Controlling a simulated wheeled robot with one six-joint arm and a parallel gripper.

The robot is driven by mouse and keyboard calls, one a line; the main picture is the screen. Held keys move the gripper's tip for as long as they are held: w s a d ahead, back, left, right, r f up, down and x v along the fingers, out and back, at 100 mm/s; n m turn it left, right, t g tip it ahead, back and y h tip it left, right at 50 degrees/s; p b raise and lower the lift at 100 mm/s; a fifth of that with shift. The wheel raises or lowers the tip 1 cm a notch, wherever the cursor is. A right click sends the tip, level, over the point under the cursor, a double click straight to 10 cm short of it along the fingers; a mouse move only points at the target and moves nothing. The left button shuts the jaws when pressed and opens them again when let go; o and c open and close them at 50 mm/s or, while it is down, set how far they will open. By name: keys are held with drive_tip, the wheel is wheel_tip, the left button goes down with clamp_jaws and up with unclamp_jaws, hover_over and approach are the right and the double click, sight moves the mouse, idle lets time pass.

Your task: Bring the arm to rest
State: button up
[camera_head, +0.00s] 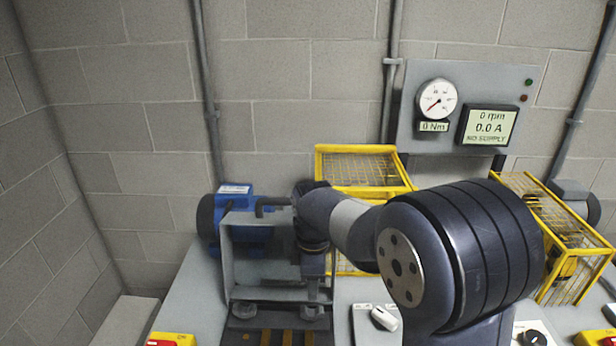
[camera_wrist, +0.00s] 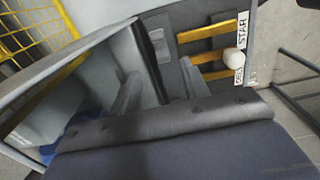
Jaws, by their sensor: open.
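My arm reaches in from the lower right of the head view, with its large dark joint (camera_head: 460,250) close to the camera. A light grey link (camera_head: 353,228) runs left to the dark wrist, which points down. My gripper (camera_head: 314,290) is below the wrist, at the right side of a grey open-fronted box (camera_head: 231,262). It is open, and I see nothing held. Its fingertips are hard to make out, and I cannot tell whether it touches the box. In the wrist view, a dark body with a grey rounded edge fills the bottom.
A blue motor (camera_head: 237,203) stands behind the box. Yellow mesh guards stand in the middle (camera_head: 360,150) and at the right (camera_head: 540,200). A gauge panel (camera_head: 470,72) hangs on the wall, reading "NO SUPPLY". The wrist view shows a white knob (camera_wrist: 234,55) by a "STAR" label.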

sight(313, 309)
wheel_tip(313, 309, down, 9)
drive_tip(key=shift+r, duration=0.1)
idle(0.5)
